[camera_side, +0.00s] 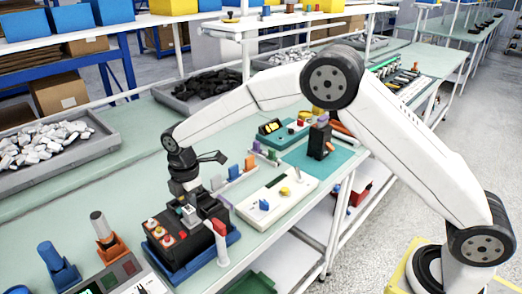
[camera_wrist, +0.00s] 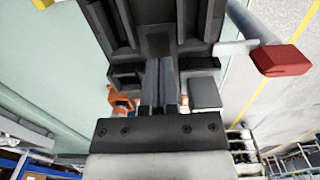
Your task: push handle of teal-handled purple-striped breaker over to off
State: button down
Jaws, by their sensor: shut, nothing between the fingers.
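My gripper (camera_side: 190,215) points down over a black unit (camera_side: 168,240) with red, orange and white round parts on its top, in a blue tray. In the side view its fingertips are at or just above the unit's top; I cannot tell whether they touch. The fingers are together and empty; they also show in the wrist view (camera_wrist: 159,82), small and dark. I cannot pick out a teal handle with a purple stripe in either view; it may be hidden by my gripper or too small to make out.
A red-ended lever (camera_side: 219,228) with a pale stem stands right of the unit; a red grip also shows in the wrist view (camera_wrist: 281,60). A white panel (camera_side: 262,212) lies further right. Colored blocks (camera_side: 249,162) stand behind. Grey bins hold white parts (camera_side: 50,140) and dark parts.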

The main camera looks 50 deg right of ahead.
jog(key=shift+d, duration=0.35)
jog(key=shift+r, duration=0.1)
notch_tip(320, 180, up, 7)
dwell(1.0)
dwell(0.3)
jog(key=s+d+f+m+t, duration=0.1)
jog(key=s+d+f+m, duration=0.1)
jog(key=s+d+m, duration=0.6)
jog(key=s+d+f+m+t, duration=0.1)
jog(key=s+d+m, duration=0.7)
jog(key=s, duration=0.8)
jog(key=shift+s+d+f+m+t, duration=0.25)
jog(key=shift+f+m, duration=0.35)
jog(key=shift+m, duration=0.4)
